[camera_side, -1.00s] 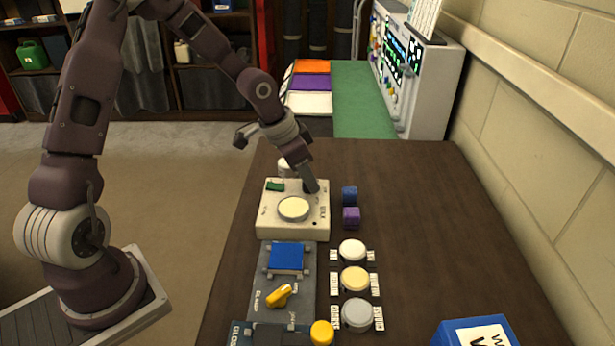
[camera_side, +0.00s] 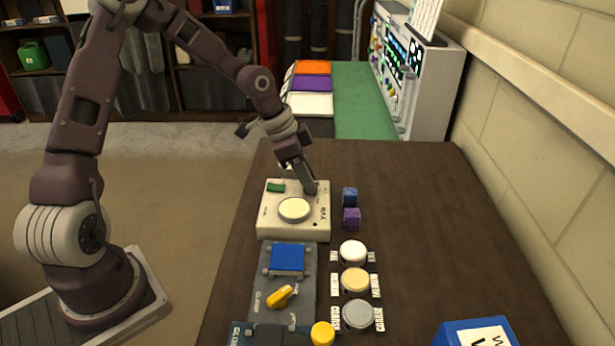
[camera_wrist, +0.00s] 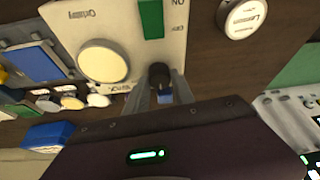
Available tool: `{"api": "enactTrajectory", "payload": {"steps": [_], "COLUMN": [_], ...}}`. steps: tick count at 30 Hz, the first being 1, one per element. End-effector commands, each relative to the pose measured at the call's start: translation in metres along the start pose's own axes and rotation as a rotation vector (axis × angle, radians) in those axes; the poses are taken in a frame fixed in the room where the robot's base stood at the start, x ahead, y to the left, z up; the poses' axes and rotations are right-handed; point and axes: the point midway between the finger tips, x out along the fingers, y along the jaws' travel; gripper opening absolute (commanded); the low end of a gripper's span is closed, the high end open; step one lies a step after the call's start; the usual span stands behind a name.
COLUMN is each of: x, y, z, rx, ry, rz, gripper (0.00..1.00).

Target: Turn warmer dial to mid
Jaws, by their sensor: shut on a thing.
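The warmer (camera_side: 267,222) is a cream box on the dark bench, with a round pale disc (camera_side: 294,209) on top and a green switch (camera_side: 276,187) near its far left corner. In the wrist view the warmer (camera_wrist: 120,28) shows a dark round dial (camera_wrist: 159,74) at its corner. My gripper (camera_side: 309,187) reaches down to the warmer's far right corner. In the wrist view its two fingers (camera_wrist: 161,90) are closed around the dial, one on each side. The dial's pointer and setting cannot be made out.
A blue cube (camera_side: 349,196) and a purple cube (camera_side: 351,219) sit just right of the warmer. A clamp plate with a blue pad (camera_side: 287,258) and yellow lever (camera_side: 280,296) lies in front. Several round tins, such as a white one (camera_side: 352,252), stand right of it.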

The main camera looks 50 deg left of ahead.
Motion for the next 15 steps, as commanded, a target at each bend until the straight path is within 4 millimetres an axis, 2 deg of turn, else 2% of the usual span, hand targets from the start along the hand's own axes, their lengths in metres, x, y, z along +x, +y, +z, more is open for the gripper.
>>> {"api": "enactTrajectory", "payload": {"steps": [4, 5, 7, 15], "x": [0.0005, 0.0006, 0.0005, 0.0001], "y": [0.0001, 0.0001, 0.0001, 0.0000], "z": [0.0013, 0.0013, 0.0012, 0.0006], "rx": [-0.001, -0.001, -0.002, -0.001], "ry": [-0.003, -0.003, -0.003, -0.001], "rz": [0.001, 0.001, 0.001, 0.000], "gripper": [0.00, 0.36, 0.49, 0.51]}}
